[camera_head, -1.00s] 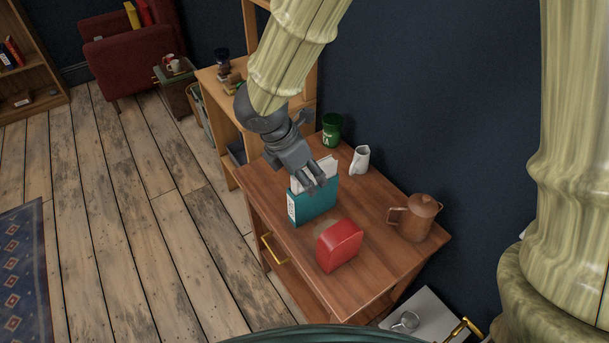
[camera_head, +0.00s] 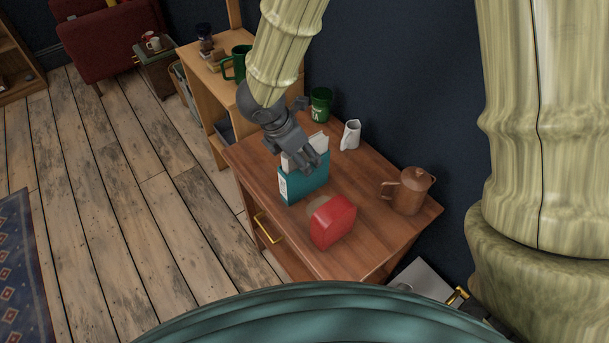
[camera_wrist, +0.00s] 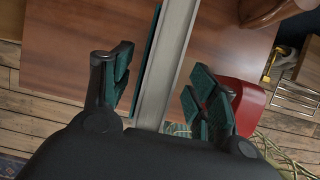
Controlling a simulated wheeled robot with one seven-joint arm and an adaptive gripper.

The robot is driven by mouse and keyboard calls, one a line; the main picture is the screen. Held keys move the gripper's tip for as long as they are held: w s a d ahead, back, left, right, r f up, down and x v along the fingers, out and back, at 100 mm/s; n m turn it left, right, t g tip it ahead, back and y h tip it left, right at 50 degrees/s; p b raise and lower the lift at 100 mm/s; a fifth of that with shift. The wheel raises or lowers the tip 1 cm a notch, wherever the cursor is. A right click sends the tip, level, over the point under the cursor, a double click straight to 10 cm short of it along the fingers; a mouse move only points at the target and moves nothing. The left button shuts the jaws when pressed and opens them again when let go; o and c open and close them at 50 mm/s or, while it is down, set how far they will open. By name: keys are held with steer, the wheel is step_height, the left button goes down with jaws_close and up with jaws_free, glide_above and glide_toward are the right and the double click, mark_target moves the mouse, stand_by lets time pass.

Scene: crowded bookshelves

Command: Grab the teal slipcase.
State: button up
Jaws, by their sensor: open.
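The teal slipcase (camera_head: 304,186) stands upright on the wooden table, with white page edges showing at its top. In the wrist view its narrow top (camera_wrist: 164,65) runs between my fingers, a pale strip with a thin teal edge on the left. My gripper (camera_head: 311,163) is open at the top of the slipcase. In the wrist view its two fingers (camera_wrist: 160,95) stand on either side of the slipcase with a visible gap on each side. Part of the slipcase's upper face is hidden behind the gripper in the head view.
A red box-like object (camera_head: 333,221) stands close in front of the slipcase on the table (camera_head: 375,236). A copper pot (camera_head: 410,190), a white pitcher (camera_head: 350,135) and a green mug (camera_head: 321,104) stand along the wall side. A shelf unit (camera_head: 205,90) is behind.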

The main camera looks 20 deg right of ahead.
steer(key=shift+x, duration=1.95)
steer(key=shift+w+a, duration=0.1)
steer(key=shift+w, duration=0.05)
steer(key=c, duration=1.2)
jaws_close()
steer(key=shift+r, duration=0.1)
